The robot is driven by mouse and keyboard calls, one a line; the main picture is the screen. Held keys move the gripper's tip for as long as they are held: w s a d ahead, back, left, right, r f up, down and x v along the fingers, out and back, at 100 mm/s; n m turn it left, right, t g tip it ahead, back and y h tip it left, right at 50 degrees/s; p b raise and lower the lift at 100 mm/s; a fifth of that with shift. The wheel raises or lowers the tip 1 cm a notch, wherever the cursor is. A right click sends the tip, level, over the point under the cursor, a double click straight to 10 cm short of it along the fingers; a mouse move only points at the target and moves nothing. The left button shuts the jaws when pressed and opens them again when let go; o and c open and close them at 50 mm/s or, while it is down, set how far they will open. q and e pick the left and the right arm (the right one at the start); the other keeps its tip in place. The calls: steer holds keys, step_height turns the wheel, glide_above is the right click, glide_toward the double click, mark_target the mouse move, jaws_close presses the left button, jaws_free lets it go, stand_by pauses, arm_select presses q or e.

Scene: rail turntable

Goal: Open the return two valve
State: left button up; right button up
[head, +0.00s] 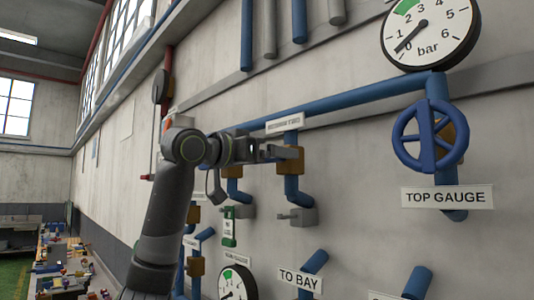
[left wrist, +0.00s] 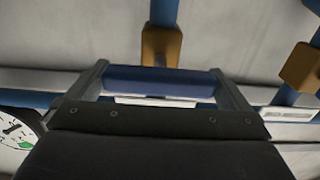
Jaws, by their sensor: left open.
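Blue pipes with yellow-brown valve bodies run along the wall; one valve body (head: 289,160) hangs below a small white label (head: 285,123), whose text I cannot read. My left gripper (head: 284,152) reaches in front of this valve body. In the left wrist view my left gripper (left wrist: 163,85) is open. A dark blue bar (left wrist: 160,80) spans the space between its fingers; I cannot tell whether they touch it. A valve body (left wrist: 161,46) shows just beyond that bar, and another (left wrist: 303,67) at the right. My right gripper is out of view.
A blue handwheel (head: 430,136) sits above the TOP GAUGE sign (head: 447,197), beneath a large bar gauge (head: 430,30). Another valve body (head: 231,170) is close left.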

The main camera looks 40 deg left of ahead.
arm_select(q)
steer(key=shift+s, duration=0.1)
steer(key=shift+c, duration=0.3)
steer(key=c, duration=0.5)
steer(key=shift+c, duration=0.3)
